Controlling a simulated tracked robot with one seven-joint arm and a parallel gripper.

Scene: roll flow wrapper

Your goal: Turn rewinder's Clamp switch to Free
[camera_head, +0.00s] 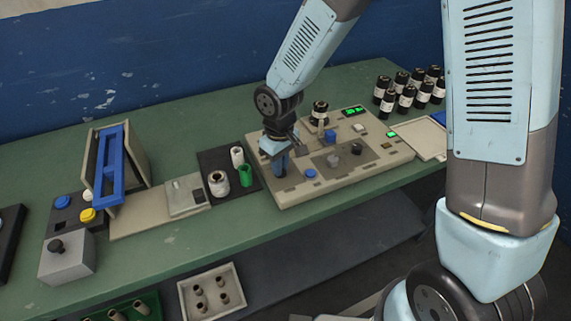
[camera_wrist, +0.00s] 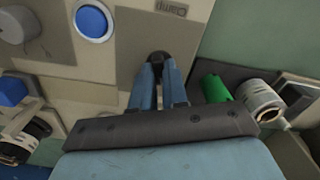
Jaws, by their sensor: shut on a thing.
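The rewinder (camera_head: 296,194) is a beige console on the green bench in the head view. My gripper (camera_head: 280,178) reaches down to its front left part. In the wrist view my gripper (camera_wrist: 158,82) has its blue fingers shut on a black knob, the Clamp switch (camera_wrist: 158,58). Only the knob's dark top shows beyond the fingertips. The upside-down label "Clamp" (camera_wrist: 171,7) is above it in that view. The switch's pointer direction and any Free marking cannot be made out. In the head view the fingers hide the switch.
A round blue button (camera_head: 310,173) is close to the gripper; it also shows in the wrist view (camera_wrist: 93,22). Several black bottles (camera_head: 406,98) stand at the back right.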

